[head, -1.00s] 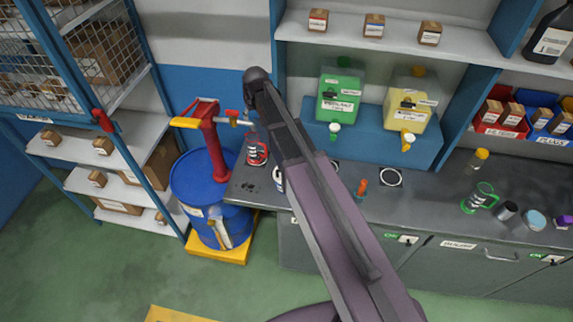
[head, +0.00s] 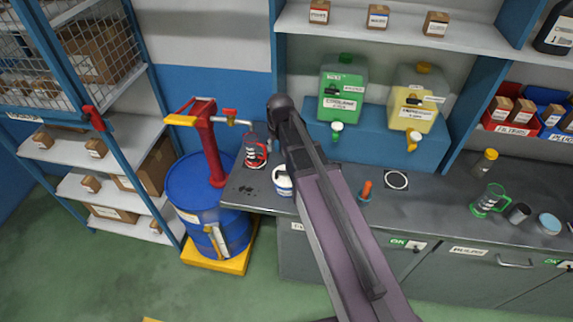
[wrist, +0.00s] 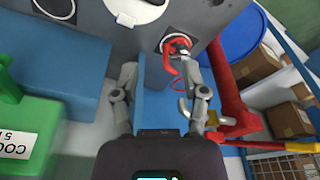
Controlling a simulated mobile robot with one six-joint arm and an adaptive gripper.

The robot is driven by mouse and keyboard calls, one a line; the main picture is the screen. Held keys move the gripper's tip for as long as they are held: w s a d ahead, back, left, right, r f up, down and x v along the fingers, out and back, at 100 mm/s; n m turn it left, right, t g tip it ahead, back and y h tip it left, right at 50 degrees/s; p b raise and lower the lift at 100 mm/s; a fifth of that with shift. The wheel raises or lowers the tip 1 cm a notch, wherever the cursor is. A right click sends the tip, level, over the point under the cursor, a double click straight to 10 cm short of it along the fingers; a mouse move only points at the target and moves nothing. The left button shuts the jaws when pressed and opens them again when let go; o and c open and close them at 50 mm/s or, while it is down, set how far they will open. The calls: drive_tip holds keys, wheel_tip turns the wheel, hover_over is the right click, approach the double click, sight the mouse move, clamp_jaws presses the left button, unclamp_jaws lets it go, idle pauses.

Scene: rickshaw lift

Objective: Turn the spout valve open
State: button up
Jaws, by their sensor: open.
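The spout valve is a small red handle (head: 229,112) on the grey spout of the red hand pump (head: 212,145). The pump stands on a blue drum (head: 200,190). Whether a finger touches the valve or spout I cannot tell. In the head view my arm hides the gripper. A red-handled jug (head: 255,152) stands on the bench below the spout.
A white tub (head: 282,182) stands beside the jug on the grey bench (head: 330,205). Green (head: 340,95) and yellow (head: 415,98) canisters stand on a blue ledge to the right. Shelves with boxes (head: 95,148) are left of the drum.

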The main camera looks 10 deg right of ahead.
drive_tip(key=shift+m+g, duration=0.3)
drive_tip(key=shift+s+d+f+b, duration=0.7)
drive_tip(key=shift+s+f, duration=0.2)
drive_tip(key=shift+s, duration=0.1)
drive_tip(key=shift+s+d+f+b, duration=0.65)
drive_tip(key=shift+s+f, duration=0.2)
drive_tip(key=shift+s, duration=0.15)
drive_tip(key=s+d+f+m+g+b, duration=0.1)
drive_tip(key=s+d+f+b, duration=0.4)
drive_tip(key=s+f+b, duration=0.3)
drive_tip(key=shift+s+d+f+g+b, duration=0.25)
drive_tip(key=shift+s+f+b, duration=0.2)
drive_tip(key=shift+s, duration=1.2)
